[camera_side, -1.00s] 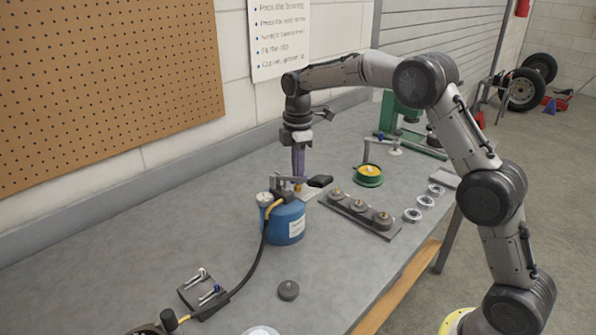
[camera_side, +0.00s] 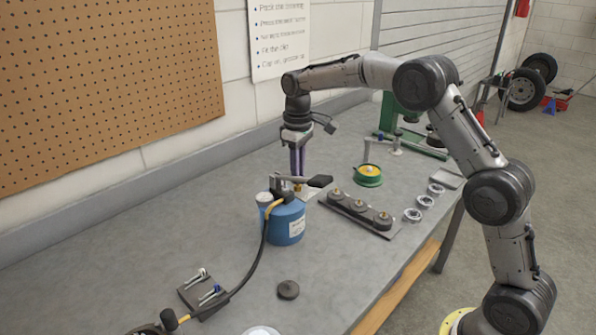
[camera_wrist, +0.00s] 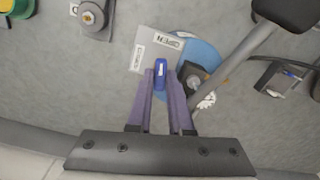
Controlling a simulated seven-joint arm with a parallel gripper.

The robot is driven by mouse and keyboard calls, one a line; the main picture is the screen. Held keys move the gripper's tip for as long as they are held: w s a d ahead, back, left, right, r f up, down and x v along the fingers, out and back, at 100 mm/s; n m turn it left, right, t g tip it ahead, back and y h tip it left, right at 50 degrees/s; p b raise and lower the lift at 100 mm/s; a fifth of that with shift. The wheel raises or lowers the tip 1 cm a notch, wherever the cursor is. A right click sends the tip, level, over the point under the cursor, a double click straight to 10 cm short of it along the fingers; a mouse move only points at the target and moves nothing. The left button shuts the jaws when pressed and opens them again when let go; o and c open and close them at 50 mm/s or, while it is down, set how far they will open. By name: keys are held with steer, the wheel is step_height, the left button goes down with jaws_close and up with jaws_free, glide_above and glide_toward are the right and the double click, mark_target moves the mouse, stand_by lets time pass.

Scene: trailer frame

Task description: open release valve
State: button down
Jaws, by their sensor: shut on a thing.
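In the wrist view the blue top of the tank (camera_wrist: 203,55) shows beside the fingers. My gripper (camera_side: 298,176) points down behind the lever handle. In the wrist view its two purple fingers (camera_wrist: 160,76) close on a small blue valve lever (camera_wrist: 160,73). A white plate (camera_wrist: 147,47) with printed labels, one seeming to read "OPEN", lies just beyond the fingertips. In the side view the valve is hidden.
A dark hose (camera_side: 258,262) runs from the tank toward the front left. A tray with several grey discs (camera_side: 359,210), metal rings (camera_side: 424,201) and a green-yellow spool (camera_side: 368,174) are to the right. The lever handle passes close beside the fingers.

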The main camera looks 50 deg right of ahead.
steer(key=shift+r+m, duration=0.1)
steer(key=shift+m, duration=1)
steer(key=c, duration=0.8)
jaws_free()
steer(key=shift+r, duration=6.85)
